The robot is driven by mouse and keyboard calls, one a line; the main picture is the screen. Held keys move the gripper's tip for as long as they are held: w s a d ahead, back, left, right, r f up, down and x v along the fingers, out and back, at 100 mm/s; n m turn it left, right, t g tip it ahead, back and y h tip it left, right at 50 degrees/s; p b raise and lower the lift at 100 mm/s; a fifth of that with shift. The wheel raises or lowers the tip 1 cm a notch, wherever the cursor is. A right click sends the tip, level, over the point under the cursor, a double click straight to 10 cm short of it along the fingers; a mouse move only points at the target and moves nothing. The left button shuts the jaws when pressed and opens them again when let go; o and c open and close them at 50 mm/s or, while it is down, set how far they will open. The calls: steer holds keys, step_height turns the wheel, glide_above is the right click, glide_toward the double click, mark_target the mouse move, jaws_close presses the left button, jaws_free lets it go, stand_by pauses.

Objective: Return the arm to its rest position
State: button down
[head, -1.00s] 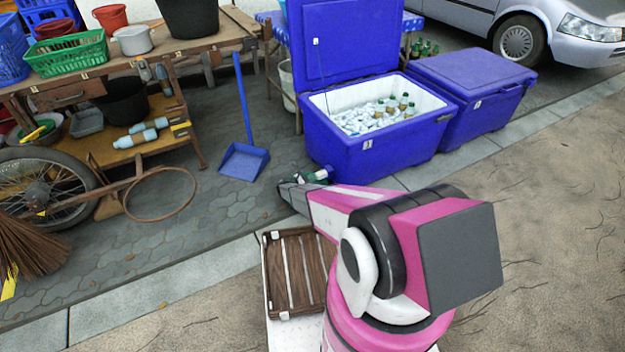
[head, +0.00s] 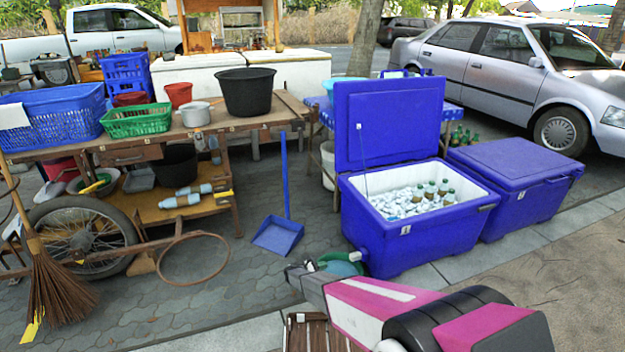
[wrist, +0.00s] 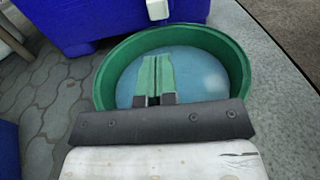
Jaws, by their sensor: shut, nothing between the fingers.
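My gripper (head: 292,271) is at the end of my pink and white arm, reaching forward in front of the open blue cooler. In the wrist view its two fingers (wrist: 155,62) are together with nothing between them. They show over a green basin (wrist: 238,66) holding bluish water. The basin (head: 352,257) also shows in the head view, partly hidden behind my gripper, at the cooler's front left corner. The gap between the fingers and the basin cannot be told.
The open blue cooler (head: 407,239) holds ice and several bottles; a closed blue cooler (head: 516,178) stands to its right. A blue dustpan (head: 277,236) stands left of my gripper. A wooden crate (head: 318,336) lies below my arm. A cluttered wooden table (head: 265,120) is at left.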

steer(key=s+d+r+m+g+y, duration=0.2)
steer(key=s+d+r+m, duration=0.15)
steer(key=r, duration=0.35)
steer(key=s+d+r+m+g+y, duration=0.1)
steer(key=s+d+r+m+g, duration=0.1)
steer(key=s+d+r+m, duration=0.3)
steer(key=s+r+m+y, duration=0.6)
steer(key=s+r, duration=0.6)
steer(key=r, duration=0.3)
steer(key=s+r+m+g+y, duration=0.1)
steer(key=s+r+m+y, duration=0.6)
steer(key=s+r, duration=0.6)
step_height(320, 180, up, 3)
steer(key=shift+d+r+y, duration=0.2)
steer(key=shift+y, duration=0.4)
steer(key=shift+s, duration=0.1)
